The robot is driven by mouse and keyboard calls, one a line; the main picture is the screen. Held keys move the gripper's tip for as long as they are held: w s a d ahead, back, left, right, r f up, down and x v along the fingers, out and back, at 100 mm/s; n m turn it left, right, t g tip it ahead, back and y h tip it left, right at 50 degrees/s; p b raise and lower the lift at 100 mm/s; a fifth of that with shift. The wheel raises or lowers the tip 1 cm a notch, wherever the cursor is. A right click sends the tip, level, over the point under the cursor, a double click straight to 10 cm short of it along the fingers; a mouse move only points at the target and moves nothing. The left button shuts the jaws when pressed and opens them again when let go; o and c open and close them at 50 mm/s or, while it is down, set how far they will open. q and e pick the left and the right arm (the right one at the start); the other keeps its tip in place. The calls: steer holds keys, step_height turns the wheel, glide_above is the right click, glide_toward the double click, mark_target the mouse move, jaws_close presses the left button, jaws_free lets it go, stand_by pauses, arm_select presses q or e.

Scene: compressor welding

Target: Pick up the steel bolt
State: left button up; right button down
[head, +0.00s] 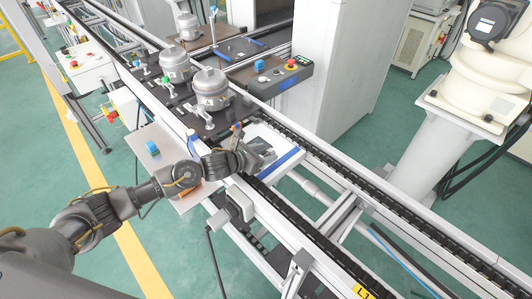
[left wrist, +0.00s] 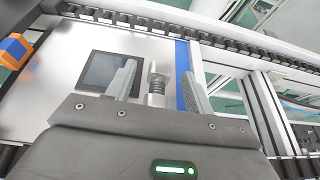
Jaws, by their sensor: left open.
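The steel bolt (left wrist: 156,82) shows in the left wrist view, with a head and a ribbed, threaded-looking part. It lies between the two fingers of my left gripper (left wrist: 159,72), which is open. Gaps show on both sides of the bolt, so the fingers look apart from it. In the head view my left gripper (head: 262,150) is low over a pale plate (head: 284,143) on the conveyor line. I cannot make out the bolt there, where the gripper covers that area. My right gripper is not in view.
A dark square (left wrist: 100,70) and a blue strip (left wrist: 183,75) are on the plate near the fingers. An orange and blue object (left wrist: 15,48) is at the left. Metal compressors (head: 211,90) stand farther up the line. Conveyor rails (head: 330,160) run alongside.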

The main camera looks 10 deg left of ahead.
arm_select(q)
steer(key=shift+w+d+f, duration=0.2)
steer(key=shift+w+d, duration=0.05)
steer(key=shift+w, duration=0.05)
steer(key=c, duration=1.1)
